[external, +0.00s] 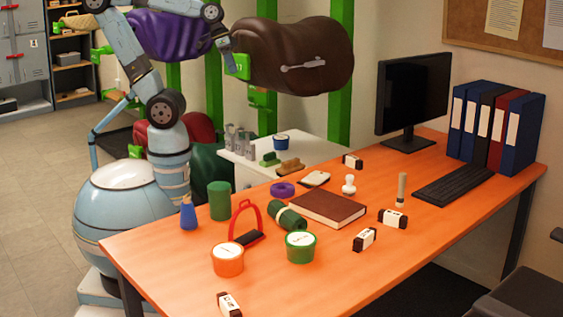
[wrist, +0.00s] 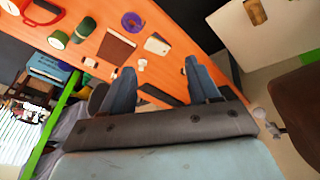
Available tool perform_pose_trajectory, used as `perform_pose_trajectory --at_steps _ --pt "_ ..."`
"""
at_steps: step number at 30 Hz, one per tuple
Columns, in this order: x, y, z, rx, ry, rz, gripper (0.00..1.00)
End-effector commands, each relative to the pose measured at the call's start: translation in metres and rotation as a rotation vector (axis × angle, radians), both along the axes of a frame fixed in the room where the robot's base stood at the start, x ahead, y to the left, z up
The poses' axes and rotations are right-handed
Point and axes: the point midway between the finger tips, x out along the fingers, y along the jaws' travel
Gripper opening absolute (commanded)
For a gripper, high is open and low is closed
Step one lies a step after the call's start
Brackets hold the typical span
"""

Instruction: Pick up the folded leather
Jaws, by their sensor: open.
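In the external view my gripper (external: 228,52) is high, beside the brown saddle, well away from the leather. Its fingertips are hard to make out there.
Around the leather on the orange table (external: 180,275) are a green roll (external: 287,215), a purple ring (external: 283,189), a white stamp (external: 349,185) and green and orange tubs. A brown saddle (external: 300,55) hangs on a green rack near my arm. A white cabinet (external: 315,150) stands behind the table.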

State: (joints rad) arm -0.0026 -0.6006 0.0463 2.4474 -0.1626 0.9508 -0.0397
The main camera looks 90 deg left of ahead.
Motion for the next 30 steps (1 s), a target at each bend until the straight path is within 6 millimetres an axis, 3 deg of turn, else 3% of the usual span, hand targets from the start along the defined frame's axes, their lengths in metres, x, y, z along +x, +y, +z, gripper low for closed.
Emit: perform_pose_trajectory --at_steps 17,30 --pt "0.106 -0.022 -0.038 -0.507 0.393 0.363 0.61" --pt "0.204 -0.016 -0.087 -0.837 0.625 0.684 0.61"
